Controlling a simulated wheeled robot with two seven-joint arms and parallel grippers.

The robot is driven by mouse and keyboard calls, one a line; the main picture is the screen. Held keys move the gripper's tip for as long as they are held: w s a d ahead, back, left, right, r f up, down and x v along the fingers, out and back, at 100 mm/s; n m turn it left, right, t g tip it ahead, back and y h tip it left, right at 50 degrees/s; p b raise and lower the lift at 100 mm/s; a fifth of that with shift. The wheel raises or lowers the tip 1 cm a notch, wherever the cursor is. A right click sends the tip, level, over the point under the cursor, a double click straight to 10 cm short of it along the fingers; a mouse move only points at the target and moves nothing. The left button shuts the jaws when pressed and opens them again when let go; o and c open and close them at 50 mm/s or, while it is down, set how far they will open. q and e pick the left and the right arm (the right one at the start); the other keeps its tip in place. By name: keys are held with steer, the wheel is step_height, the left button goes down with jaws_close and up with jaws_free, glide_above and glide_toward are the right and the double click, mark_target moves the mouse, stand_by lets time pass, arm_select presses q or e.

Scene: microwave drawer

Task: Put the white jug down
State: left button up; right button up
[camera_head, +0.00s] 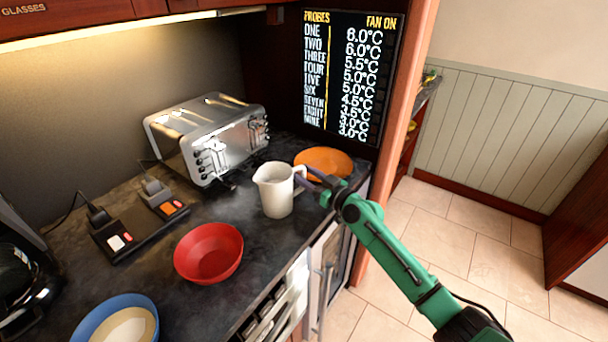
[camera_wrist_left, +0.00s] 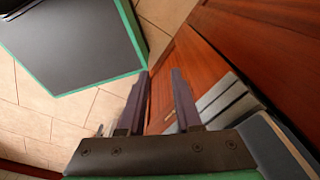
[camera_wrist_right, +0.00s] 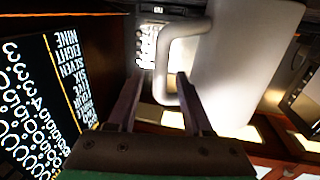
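The white jug (camera_head: 276,191) is upright at the counter's front edge, left of the orange plate, and looks to rest on the counter. My right gripper (camera_head: 312,183) is at its handle, on the jug's right side. In the right wrist view the white handle (camera_wrist_right: 161,68) lies between the spread fingers (camera_wrist_right: 158,80), with one finger in the handle loop and a gap beside the other. My left gripper (camera_wrist_left: 160,75) is open and empty in the left wrist view, near wooden cabinet fronts. It is outside the head view.
An orange plate (camera_head: 324,160) lies behind the right gripper. A red bowl (camera_head: 208,253), a blue bowl (camera_head: 112,311) and a metal toaster (camera_head: 208,139) stand on the dark counter (camera_head: 262,246). A temperature display (camera_head: 348,80) is at the back right.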

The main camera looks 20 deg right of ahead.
steer(key=b+v, duration=0.2)
steer(key=v, duration=1)
steer(key=shift+b, duration=0.3)
